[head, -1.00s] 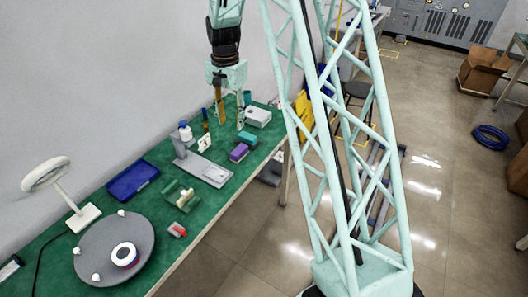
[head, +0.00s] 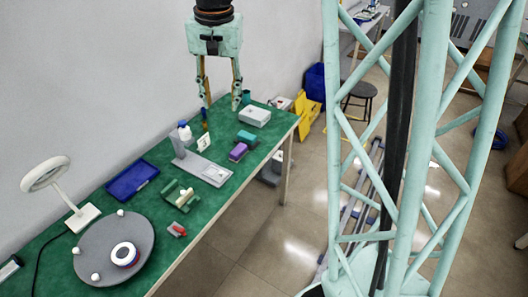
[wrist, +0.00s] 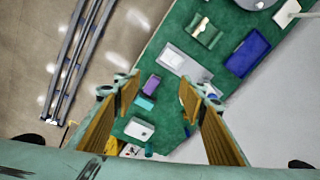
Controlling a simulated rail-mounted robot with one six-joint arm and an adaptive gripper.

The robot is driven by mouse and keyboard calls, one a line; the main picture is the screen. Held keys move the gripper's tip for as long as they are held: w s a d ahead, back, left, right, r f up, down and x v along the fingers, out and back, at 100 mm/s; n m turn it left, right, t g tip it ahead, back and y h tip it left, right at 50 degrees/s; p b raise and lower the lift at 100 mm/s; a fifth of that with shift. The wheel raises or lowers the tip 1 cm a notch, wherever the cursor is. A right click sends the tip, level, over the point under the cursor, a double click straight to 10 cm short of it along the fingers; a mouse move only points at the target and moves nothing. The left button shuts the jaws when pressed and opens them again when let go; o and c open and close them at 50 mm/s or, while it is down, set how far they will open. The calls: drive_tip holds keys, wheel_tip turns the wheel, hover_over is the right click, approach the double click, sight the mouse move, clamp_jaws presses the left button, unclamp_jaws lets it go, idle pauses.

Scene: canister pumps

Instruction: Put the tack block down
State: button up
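I cannot tell for sure which thing is the tack block. A purple block (head: 237,152) lies on the green bench, with a teal block (head: 247,136) just behind it. Both also show in the wrist view, the purple block (wrist: 152,84) and the teal block (wrist: 145,103), between and beyond my fingers. My gripper (head: 221,103) hangs above the far part of the bench. Its two fingers are spread wide, and nothing shows between the fingertips (wrist: 160,91) but the bench and things well below.
A white box (head: 254,117) stands at the bench's far end.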

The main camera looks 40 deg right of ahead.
drive_tip(key=s+a+r+n+t, duration=0.1)
drive_tip(key=s+a+r+n, duration=0.3)
drive_tip(key=s+r, duration=0.55)
drive_tip(key=s+a+r+n, duration=0.1)
drive_tip(key=s+a+n, duration=0.1)
drive_tip(key=s, duration=1.1)
drive_tip(key=s+a+n+t, duration=0.1)
drive_tip(key=s+a, duration=0.3)
drive_tip(key=s, duration=0.9)
drive_tip(key=shift+s+a+r+n, duration=0.3)
drive_tip(key=shift+s+r+n, duration=0.1)
drive_tip(key=shift+n, duration=0.3)
drive_tip(key=shift+f, duration=0.1)
wheel_tip(320, 180, down, 2)
drive_tip(key=b, duration=0.2)
drive_tip(key=shift+f+t+b, duration=0.15)
drive_tip(key=shift+t+b, duration=0.15)
drive_tip(key=shift+d, duration=0.1)
